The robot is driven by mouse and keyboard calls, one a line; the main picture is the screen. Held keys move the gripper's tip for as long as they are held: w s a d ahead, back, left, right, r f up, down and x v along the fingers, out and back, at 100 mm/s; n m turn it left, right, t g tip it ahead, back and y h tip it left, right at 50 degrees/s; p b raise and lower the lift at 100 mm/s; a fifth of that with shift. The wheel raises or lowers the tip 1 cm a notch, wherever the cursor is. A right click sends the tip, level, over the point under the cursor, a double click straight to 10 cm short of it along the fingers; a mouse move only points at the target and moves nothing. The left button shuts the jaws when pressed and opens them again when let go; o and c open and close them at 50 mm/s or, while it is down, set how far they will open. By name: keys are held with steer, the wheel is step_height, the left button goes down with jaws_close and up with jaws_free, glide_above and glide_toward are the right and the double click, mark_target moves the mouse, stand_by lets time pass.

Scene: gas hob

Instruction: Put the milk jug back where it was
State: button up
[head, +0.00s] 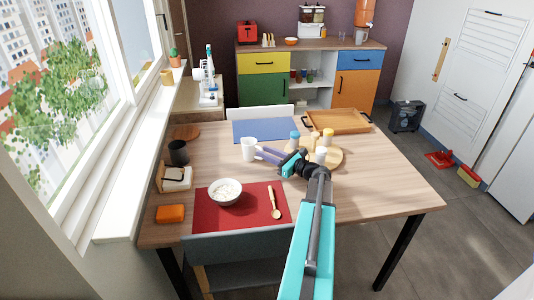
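A white jug (248,150), which looks like the milk jug, is upright near the middle of the wooden table, left of centre. My gripper (264,154) reaches in from the right, its purple-grey fingers pointing left. The fingertips are at the right side of the jug, where its handle seems to be. I cannot tell whether the fingers are closed on the handle or just beside it, nor whether the jug touches the table.
A blue mat (265,130) lies behind the jug; a red mat (240,216) with a white bowl (225,193) and wooden spoon (275,203) lies in front. A round board (337,157) with shakers is on the right, a wooden tray (338,121) behind. Bare tabletop (385,175) lies right.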

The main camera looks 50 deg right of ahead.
stand_by(0.3)
steer(key=shift+r, duration=0.2)
steer(key=s, duration=0.8)
steer(key=s+d+b, duration=0.1)
steer(key=s, duration=0.3)
steer(key=shift+w+r, duration=0.1)
stand_by(0.5)
